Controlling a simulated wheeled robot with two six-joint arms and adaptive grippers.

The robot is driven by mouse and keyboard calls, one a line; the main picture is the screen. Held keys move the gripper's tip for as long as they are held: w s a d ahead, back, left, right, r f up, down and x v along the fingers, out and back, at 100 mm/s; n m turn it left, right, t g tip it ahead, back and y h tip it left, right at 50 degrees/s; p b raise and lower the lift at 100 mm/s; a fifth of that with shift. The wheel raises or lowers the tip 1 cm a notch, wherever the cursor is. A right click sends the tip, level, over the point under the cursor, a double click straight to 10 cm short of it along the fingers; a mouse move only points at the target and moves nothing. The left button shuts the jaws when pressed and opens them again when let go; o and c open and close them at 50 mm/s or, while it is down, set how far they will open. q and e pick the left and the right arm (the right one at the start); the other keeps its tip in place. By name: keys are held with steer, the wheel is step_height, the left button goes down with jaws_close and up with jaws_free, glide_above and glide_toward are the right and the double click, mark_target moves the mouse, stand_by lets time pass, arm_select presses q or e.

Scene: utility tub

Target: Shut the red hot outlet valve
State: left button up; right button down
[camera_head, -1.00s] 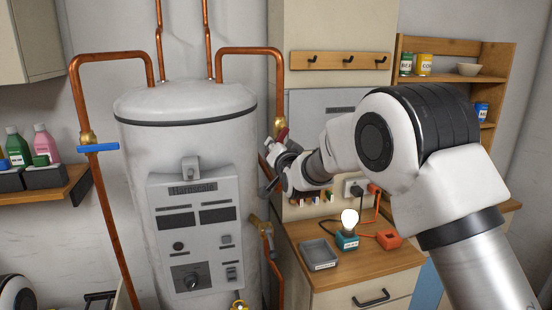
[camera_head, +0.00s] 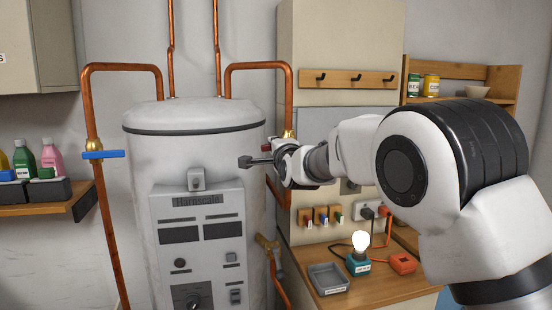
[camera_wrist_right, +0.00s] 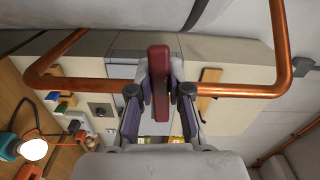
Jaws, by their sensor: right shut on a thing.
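The red handle (camera_wrist_right: 160,82) of the outlet valve is between the fingers of my right gripper (camera_wrist_right: 160,100) in the right wrist view. There it stands upright, across the line of the copper pipe. In the head view my right gripper (camera_head: 258,161) is in front of the right-hand copper pipe, pointing left. Only a small red bit of the handle (camera_head: 268,147) shows there; the rest is hidden by the gripper. The brass valve body (camera_head: 289,134) shows just above the gripper. My left gripper is out of view.
The white tank (camera_head: 190,155) stands close left of my right gripper. A blue-handled valve (camera_head: 103,154) sits on the left pipe, its handle across it. A lit bulb (camera_head: 361,242) and a grey tray (camera_head: 328,278) stand on the wooden counter below.

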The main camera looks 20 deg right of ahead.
steer(key=shift+r+m+b, duration=0.15)
steer(key=shift+m+b, duration=0.15)
steer(key=shift+m, duration=0.2)
steer(key=shift+r, duration=0.1)
steer(key=c, duration=1.1)
jaws_free()
steer(key=s, duration=1.2)
steer(key=shift+a, duration=0.15)
